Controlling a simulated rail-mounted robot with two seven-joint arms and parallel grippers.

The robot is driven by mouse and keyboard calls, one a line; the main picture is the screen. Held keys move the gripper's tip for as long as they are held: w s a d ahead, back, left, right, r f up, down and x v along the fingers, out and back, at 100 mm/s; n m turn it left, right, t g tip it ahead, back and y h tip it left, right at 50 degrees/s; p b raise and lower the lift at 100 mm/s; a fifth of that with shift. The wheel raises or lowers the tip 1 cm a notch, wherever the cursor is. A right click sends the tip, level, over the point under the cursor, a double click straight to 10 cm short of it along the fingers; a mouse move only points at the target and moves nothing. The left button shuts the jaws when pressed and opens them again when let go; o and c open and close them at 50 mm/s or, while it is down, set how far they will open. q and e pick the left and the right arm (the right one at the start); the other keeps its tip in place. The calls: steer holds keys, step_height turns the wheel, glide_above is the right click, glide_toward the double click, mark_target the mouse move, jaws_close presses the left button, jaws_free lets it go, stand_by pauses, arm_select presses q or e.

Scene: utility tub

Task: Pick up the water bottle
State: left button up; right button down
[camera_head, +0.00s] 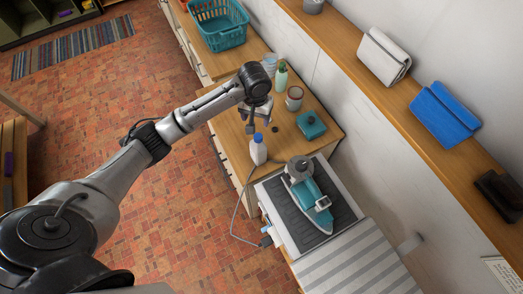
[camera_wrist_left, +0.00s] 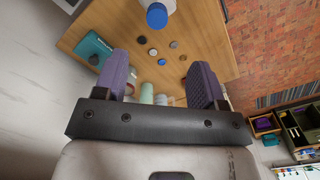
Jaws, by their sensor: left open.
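A white bottle with a blue cap (camera_head: 258,152), the likely water bottle, stands upright near the front edge of the wooden cabinet top (camera_head: 233,150). In the left wrist view the bottle's blue cap (camera_wrist_left: 157,15) shows at the top edge, beyond the fingertips. My left gripper (camera_head: 254,124) is open and empty above the cabinet top, a little behind the bottle and apart from it. In the left wrist view its two purple-padded fingers (camera_wrist_left: 160,72) are spread wide with nothing between them. My right gripper is not in view.
A teal box (camera_head: 311,125), a mug (camera_head: 294,98) and a green bottle-like item (camera_head: 281,78) stand on the cabinet top. Small round items (camera_wrist_left: 153,52) lie near the fingers. A teal iron (camera_head: 312,195) rests on the ironing surface beside the bottle. A teal basket (camera_head: 220,30) stands farther back.

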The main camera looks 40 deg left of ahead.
mark_target(258, 136)
arm_select(q)
steer(key=shift+n, duration=0.3)
step_height(258, 136, down, 9)
steer(key=shift+r+p, duration=0.2)
steer(key=shift+p, duration=0.2)
steer(key=shift+w+f, duration=0.1)
steer(key=shift+f, duration=0.4)
steer(key=shift+w+d+f+p, duration=0.15)
steer(key=shift+f+p, duration=0.35)
steer(key=shift+f, duration=1.6)
steer(key=shift+c, duration=0.2)
jaws_close()
